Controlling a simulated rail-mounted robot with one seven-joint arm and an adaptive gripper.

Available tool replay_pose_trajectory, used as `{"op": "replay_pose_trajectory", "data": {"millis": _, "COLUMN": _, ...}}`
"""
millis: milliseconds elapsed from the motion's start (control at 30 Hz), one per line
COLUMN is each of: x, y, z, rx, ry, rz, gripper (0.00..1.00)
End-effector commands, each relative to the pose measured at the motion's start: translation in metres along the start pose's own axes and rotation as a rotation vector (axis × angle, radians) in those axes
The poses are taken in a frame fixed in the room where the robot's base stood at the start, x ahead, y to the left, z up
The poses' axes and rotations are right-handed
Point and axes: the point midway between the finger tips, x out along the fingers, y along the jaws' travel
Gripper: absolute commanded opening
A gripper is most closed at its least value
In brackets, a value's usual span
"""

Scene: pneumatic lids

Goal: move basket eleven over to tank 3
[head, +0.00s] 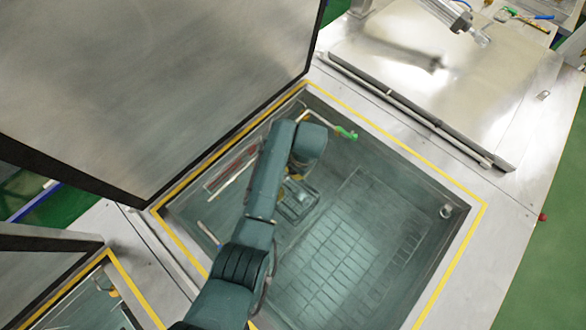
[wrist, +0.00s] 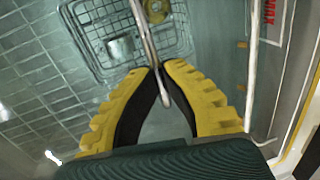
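A small wire basket (wrist: 85,40) lies below my gripper in the wrist view, holding a metal piece (wrist: 120,48) and a yellow round part (wrist: 153,8). Its thin handle (wrist: 143,35) rises between my yellow fingers. My gripper (wrist: 160,70) has its fingertips close together on this handle. In the head view the basket (head: 298,204) is partly hidden by my arm, inside an open tank (head: 478,225) with a yellow border. I cannot read a number on the basket or the tanks.
A raised metal lid (head: 150,80) stands left of the open tank. A closed lid (head: 450,70) with a cylinder (head: 447,14) lies at the upper right. Another yellow-edged open tank (head: 85,305) is at the lower left. A green-tipped pipe (head: 345,132) is near the tank's far edge.

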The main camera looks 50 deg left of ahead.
Motion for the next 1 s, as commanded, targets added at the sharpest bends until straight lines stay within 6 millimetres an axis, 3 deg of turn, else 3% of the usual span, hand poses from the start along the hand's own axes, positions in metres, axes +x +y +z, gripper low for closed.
{"op": "replay_pose_trajectory", "data": {"millis": 1000, "x": 0.081, "y": 0.016, "z": -0.004, "rx": -0.001, "ry": 0.003, "rz": -0.002, "gripper": 0.0}}
